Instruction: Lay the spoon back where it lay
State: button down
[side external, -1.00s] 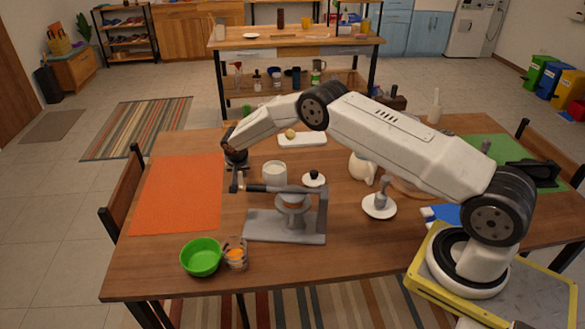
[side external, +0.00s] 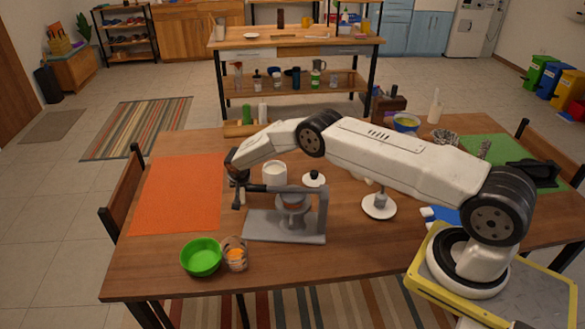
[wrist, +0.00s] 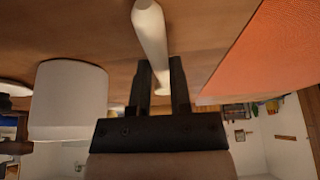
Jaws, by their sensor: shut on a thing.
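My gripper (wrist: 161,75) is shut on the spoon (wrist: 150,30), a smooth, pale, white-looking piece. In the wrist view the spoon runs from between the fingers up past the top edge, so its far end is out of view. In the side view my gripper (side external: 237,195) is low, between the orange mat and the white jar (side external: 274,174). The spoon is too small there to make out clearly. I cannot tell whether it touches the table.
The orange mat (side external: 180,195) lies to the left; it also shows in the wrist view (wrist: 262,50). A grey stand (side external: 285,228) is close to my gripper's right. The white jar also shows in the wrist view (wrist: 68,100).

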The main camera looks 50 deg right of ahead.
jog(key=shift+f, duration=0.15)
jog(key=c, duration=0.5)
grip_release()
jog(key=shift+c, duration=0.2)
jog(key=shift+v, duration=1.05)
jog(key=v, duration=1)
